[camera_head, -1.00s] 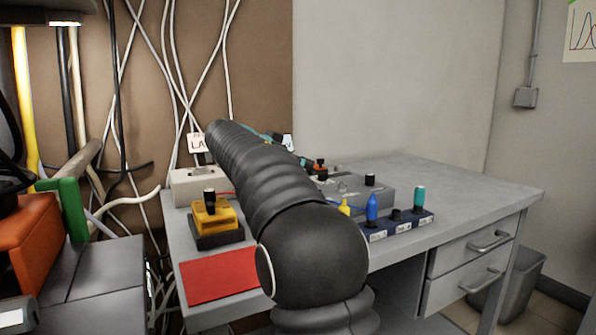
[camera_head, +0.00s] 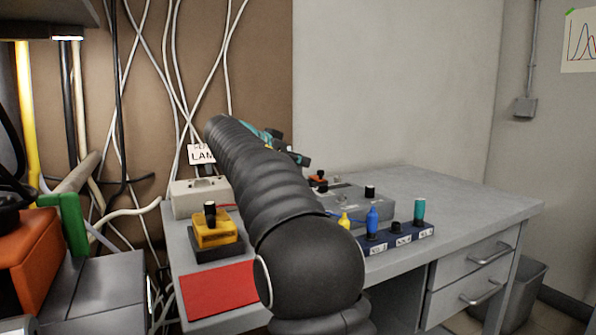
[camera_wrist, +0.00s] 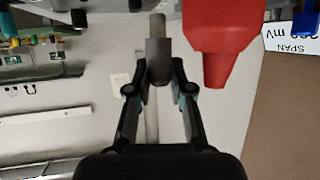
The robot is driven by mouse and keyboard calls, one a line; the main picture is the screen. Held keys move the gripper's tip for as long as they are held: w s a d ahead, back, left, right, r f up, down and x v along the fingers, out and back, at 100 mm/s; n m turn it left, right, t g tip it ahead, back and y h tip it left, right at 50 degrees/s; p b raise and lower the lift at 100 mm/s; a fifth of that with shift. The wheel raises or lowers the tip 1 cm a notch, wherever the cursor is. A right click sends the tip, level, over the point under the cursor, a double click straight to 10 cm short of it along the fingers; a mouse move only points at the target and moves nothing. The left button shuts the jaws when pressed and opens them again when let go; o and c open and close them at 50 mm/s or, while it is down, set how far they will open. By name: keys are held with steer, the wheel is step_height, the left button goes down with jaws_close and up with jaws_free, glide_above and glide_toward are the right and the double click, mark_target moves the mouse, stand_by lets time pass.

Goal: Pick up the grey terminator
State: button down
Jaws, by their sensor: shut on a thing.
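The grey terminator (camera_wrist: 157,62) is a short grey cylinder with a thinner, lighter tip. In the wrist view it stands between the two black fingers of my gripper (camera_wrist: 158,82), which are shut on it. In the head view my gripper (camera_head: 290,150) shows as small teal and black parts behind my dark arm, above the back of the bench. I cannot make out the terminator there; my arm and gripper hide that spot.
A large red connector (camera_wrist: 222,35) is close beside the held piece in the wrist view. The grey bench (camera_head: 455,200) carries a blue rack (camera_head: 393,240) with coloured pieces, a grey box (camera_head: 345,197), a yellow block (camera_head: 215,233) and a red mat (camera_head: 218,290). The right bench top is clear.

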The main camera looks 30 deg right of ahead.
steer(key=s+d+r, duration=0.5)
steer(key=d+r, duration=0.2)
steer(key=d, duration=0.3)
steer(key=shift+s+r, duration=0.25)
steer(key=shift+s, duration=0.1)
